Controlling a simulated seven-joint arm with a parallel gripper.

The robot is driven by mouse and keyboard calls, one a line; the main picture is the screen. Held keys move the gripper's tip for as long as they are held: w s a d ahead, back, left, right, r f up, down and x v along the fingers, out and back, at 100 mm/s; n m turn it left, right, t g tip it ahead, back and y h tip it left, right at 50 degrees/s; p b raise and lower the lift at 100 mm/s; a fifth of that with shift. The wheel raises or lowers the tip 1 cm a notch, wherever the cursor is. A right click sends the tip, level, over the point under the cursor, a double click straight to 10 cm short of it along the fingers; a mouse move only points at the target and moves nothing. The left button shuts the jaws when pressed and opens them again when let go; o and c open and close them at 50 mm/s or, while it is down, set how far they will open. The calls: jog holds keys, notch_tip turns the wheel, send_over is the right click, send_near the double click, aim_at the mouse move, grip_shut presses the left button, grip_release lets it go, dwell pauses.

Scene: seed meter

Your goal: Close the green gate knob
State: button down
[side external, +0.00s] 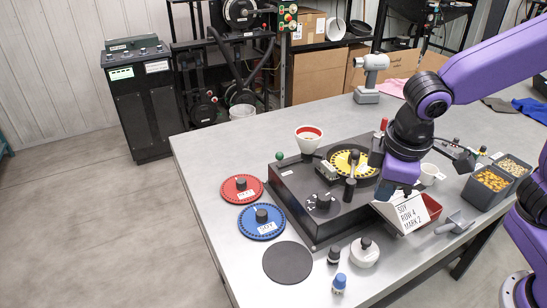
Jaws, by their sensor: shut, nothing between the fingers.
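The green knob (279,155) is a small round ball at the far left corner of the dark seed meter box (300,195). My gripper (388,190) is at the box's right side, well to the right of the green knob and apart from it. It points down and is shut, with nothing seen held. Its fingertips are small and partly hidden by the purple hand and a white card.
The box carries a yellow seed disc (340,161), a white cup with a red inside (309,133) and black knobs. A white card (407,212) reads "SOY ROW 4 MARK 2". Red (236,196) and blue (249,226) discs lie left. Seed bins (487,205) stand right.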

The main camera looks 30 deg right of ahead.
jog(key=w+a+m+t+h, duration=0.2)
jog(key=w+a+m, duration=0.2)
jog(key=w+a, duration=0.5)
jog(key=w+a+m+t+h, duration=0.1)
jog(key=w+a+m+t, duration=0.15)
jog(key=w+a, duration=0.7)
jog(key=w+d+f, duration=0.8)
jog(key=d, duration=0.1)
jog(key=shift+d+m, duration=0.35)
jog(key=shift+m, duration=0.1)
jog(key=shift+f+g, duration=0.1)
jog(key=shift+g, duration=0.15)
jog(key=shift+d, duration=1.6)
